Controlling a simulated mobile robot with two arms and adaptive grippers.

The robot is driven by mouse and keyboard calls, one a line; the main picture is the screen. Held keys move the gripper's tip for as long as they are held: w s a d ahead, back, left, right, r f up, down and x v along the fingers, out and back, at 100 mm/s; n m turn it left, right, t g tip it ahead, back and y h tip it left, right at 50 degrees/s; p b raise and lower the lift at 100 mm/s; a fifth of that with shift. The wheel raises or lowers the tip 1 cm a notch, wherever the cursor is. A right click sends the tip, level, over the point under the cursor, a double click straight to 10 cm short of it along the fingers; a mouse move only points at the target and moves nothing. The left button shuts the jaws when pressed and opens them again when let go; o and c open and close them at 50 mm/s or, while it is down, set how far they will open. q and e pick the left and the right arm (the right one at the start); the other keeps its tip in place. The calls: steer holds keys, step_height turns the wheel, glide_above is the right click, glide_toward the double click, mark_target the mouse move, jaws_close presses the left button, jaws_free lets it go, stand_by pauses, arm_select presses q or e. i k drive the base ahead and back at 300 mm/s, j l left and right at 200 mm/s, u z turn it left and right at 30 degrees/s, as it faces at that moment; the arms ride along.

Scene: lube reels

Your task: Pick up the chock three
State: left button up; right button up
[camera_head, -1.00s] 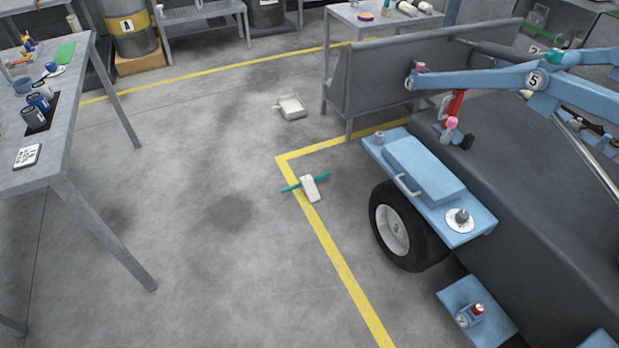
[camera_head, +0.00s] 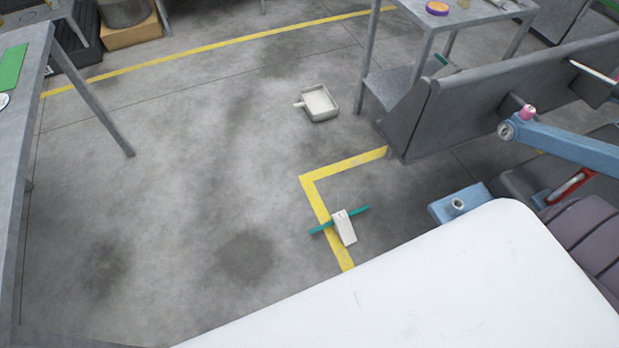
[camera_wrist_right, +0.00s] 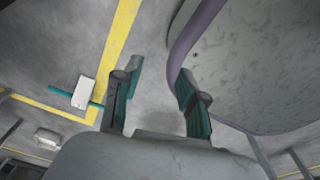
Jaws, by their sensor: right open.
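The chock (camera_head: 345,229) is a small pale wedge-like block with a teal bar through it. It lies on the concrete floor beside the yellow line, the bar reaching over the line. Any number on it is too small to read. In the right wrist view the chock (camera_wrist_right: 85,93) is left of my right gripper (camera_wrist_right: 156,80), clearly apart from it. That gripper has teal-padded fingers spread wide, with nothing between them but floor. My left gripper is in neither view. My right gripper does not show in the head view, where a large white surface fills the lower right.
A pale pan (camera_head: 319,104) with a handle lies on the floor farther back. A grey trailer ramp (camera_head: 490,90) and a blue arm (camera_head: 570,146) stand right of the chock. A grey table (camera_head: 30,120) is at left. The floor left of the chock is clear.

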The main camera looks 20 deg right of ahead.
mark_target(339, 221)
steer(key=i+j+z, duration=0.1)
steer(key=i, duration=0.45)
steer(key=i+j+z, duration=0.15)
steer(key=i, duration=0.4)
